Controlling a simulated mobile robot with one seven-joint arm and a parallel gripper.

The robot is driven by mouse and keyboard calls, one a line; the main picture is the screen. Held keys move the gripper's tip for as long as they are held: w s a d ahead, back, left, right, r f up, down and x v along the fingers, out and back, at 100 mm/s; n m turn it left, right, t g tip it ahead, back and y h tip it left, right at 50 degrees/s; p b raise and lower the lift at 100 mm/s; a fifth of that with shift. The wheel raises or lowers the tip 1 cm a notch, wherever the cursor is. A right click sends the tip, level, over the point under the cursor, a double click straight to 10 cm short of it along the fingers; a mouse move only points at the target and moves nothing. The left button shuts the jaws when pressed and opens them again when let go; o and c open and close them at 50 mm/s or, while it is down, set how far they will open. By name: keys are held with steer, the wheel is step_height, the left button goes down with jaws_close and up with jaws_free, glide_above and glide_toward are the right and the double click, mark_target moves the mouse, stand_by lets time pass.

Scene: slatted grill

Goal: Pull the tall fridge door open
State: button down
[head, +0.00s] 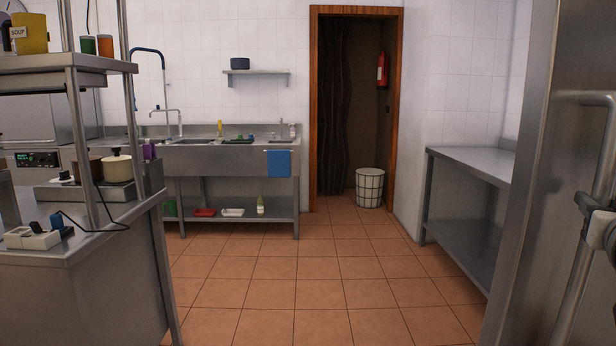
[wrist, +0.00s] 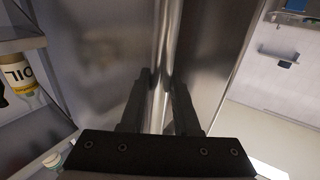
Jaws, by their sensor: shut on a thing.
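The tall fridge door (head: 540,170) is a large brushed-steel panel along the right edge of the head view. Its handle (head: 583,250) is a long upright steel bar standing off the panel. Part of my gripper (head: 602,230) shows at the right edge, at the bar. In the wrist view, the two dark fingers of my gripper (wrist: 160,105) lie on either side of the handle bar (wrist: 161,65) and are shut on it. Steel surfaces of the door (wrist: 215,45) show behind. I cannot tell whether the door is ajar.
A steel counter (head: 470,160) stands beyond the door. A sink unit (head: 240,160) is at the back wall, and a steel worktop (head: 90,260) is at the left. The tiled floor (head: 320,290) between them is clear. The wrist view shows an oil bottle (wrist: 18,75) on shelves.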

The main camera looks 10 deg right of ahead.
steer(key=c, duration=0.8)
jaws_free()
steer(key=shift+s+d+r, duration=0.1)
steer(key=shift+d+r, duration=0.05)
steer(key=shift+d, duration=0.05)
steer(key=shift+o, duration=0.7)
steer(key=shift+a, duration=0.15)
steer(key=p+v, duration=0.2)
steer(key=v, duration=1.5)
steer(key=shift+p, duration=0.4)
steer(key=shift+s, duration=0.1)
